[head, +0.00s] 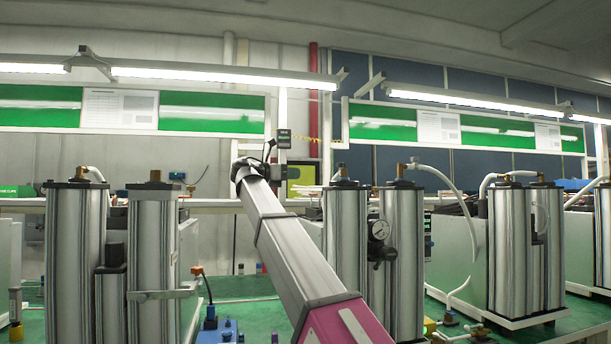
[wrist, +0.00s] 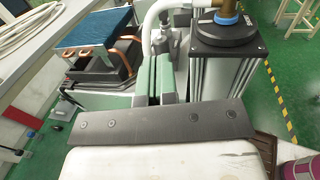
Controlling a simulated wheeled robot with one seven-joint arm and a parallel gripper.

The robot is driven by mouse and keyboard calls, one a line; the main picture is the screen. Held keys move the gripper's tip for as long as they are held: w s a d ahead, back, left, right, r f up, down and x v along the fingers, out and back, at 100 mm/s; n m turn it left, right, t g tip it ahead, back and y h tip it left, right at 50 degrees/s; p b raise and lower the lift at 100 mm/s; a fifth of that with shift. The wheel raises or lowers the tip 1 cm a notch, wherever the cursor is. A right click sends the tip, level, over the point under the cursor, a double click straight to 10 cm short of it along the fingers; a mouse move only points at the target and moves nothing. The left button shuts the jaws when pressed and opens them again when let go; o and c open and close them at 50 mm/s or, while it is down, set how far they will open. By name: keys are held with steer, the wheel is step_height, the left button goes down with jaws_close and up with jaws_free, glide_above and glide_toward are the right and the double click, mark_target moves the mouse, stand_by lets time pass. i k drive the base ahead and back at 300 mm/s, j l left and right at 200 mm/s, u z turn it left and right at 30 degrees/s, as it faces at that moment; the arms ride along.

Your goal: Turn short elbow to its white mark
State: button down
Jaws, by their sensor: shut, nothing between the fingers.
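My arm (head: 290,250) reaches up and away through the middle of the head view, and its far end is too small and dark there to make out the fingers. In the wrist view my gripper (wrist: 154,78) points away from the camera with its fingers close together and nothing between them. Right of it stands a metal column with a black square cap (wrist: 228,36). A brass fitting (wrist: 228,10) rises from that cap, cut off by the top edge. I cannot tell whether it is the short elbow. No white mark can be made out. My gripper appears apart from the fitting.
Several metal columns with brass fittings stand left (head: 155,230) and right (head: 404,250) of my arm. White hoses (head: 435,172) and a pressure gauge (head: 380,229) are close to the right ones. A copper-piped unit (wrist: 100,50) lies left in the wrist view.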

mark_target(342, 172)
steer(key=k+l, duration=0.75)
steer(key=l, duration=0.2)
